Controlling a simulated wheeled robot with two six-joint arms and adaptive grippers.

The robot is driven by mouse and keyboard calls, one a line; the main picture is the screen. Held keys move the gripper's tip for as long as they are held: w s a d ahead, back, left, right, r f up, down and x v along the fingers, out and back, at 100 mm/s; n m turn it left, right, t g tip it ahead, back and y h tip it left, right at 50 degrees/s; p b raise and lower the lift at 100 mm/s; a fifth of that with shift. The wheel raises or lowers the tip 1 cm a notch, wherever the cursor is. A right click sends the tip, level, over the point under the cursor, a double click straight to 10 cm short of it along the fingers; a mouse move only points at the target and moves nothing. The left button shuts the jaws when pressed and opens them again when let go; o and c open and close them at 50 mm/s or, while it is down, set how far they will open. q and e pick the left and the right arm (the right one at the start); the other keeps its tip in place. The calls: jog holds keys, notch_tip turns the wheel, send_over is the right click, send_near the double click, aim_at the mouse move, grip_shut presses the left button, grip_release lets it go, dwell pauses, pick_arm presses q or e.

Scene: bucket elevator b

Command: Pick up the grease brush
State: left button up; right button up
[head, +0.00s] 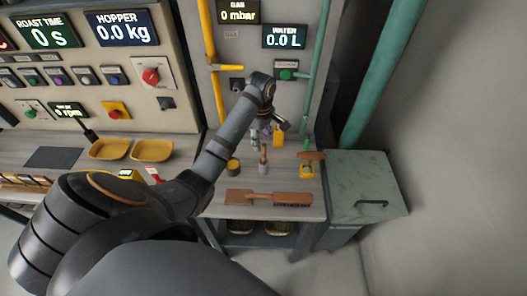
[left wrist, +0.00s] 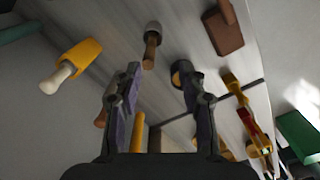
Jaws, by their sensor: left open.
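My left gripper (head: 266,133) is open and empty above the back part of the wooden bench. In the left wrist view its two fingers (left wrist: 158,85) stand wide apart. A wooden handle rising from a grey, cup-like base (head: 263,167) stands on the bench just in front of the gripper. It looks most like the grease brush, but I cannot be sure. In the left wrist view it (left wrist: 151,50) shows beyond the fingertips, between them, touching neither.
A yellow cup (head: 233,165) stands left of it, and a yellow piece with a pale end (head: 307,171) stands right. A brown paddle (head: 250,197) lies near the bench's front edge. A green cabinet (head: 365,183) adjoins on the right. A teal pipe (head: 383,70) rises behind.

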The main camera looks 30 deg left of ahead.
aim_at(264, 154)
pick_arm(q)
jog(key=f+b, duration=0.1)
jog(key=f, duration=0.1)
jog(key=w+f+b, duration=0.1)
jog(key=f, duration=0.1)
jog(key=shift+w+f, duration=0.1)
jog(key=shift+f, duration=0.1)
jog(key=shift+w+f+b, duration=0.2)
jog(key=shift+w+b, duration=0.1)
jog(key=shift+s+f+b, duration=0.1)
jog(key=shift+f+b, duration=0.4)
jog(key=shift+b, duration=0.15)
notch_tip(264, 154, down, 3)
jog(key=shift+s+r, duration=0.1)
jog(key=shift+f, duration=0.35)
jog(key=shift+c, duration=2.1)
grip_shut()
pick_arm(e)
jog(key=w+f, duration=0.4)
jog(key=f, duration=0.1)
jog(key=shift+w+t, duration=0.15)
jog(key=shift+t, duration=0.15)
